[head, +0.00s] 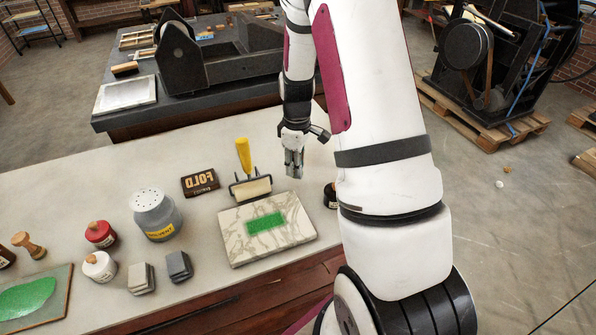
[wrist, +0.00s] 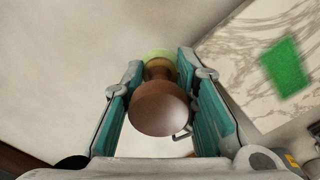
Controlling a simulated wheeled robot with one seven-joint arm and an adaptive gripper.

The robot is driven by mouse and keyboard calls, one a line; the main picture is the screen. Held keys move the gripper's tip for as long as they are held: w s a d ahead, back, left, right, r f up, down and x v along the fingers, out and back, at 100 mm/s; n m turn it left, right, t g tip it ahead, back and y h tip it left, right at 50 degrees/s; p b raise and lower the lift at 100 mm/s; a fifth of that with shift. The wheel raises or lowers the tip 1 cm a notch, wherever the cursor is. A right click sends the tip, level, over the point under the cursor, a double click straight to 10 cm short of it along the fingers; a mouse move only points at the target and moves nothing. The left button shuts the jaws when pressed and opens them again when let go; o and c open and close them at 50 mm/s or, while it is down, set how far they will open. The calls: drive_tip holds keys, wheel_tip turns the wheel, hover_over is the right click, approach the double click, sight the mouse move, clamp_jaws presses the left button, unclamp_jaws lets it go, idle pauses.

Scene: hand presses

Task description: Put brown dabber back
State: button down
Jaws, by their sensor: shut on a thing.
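My gripper (wrist: 162,68) is shut on the brown dabber (wrist: 158,108), which stands between the teal finger pads in the wrist view. Its round brown knob faces the camera, and a pale green edge shows at its far end. In the head view my gripper (head: 294,168) is above the back of the pale table, behind the marble slab (head: 236,253) with its green patch. I cannot make out the dabber in the head view. Another wooden dabber (head: 28,245), lighter in tone, stands at the far left by the green inking slab (head: 66,290).
A dark jar (head: 330,195) is partly hidden by my arm.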

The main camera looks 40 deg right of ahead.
drive_tip(key=shift+w+d, duration=0.2)
drive_tip(key=shift+d, duration=0.05)
drive_tip(key=shift+f, duration=1.8)
drive_tip(key=c, duration=1.3)
unclamp_jaws()
drive_tip(key=shift+f, duration=0.1)
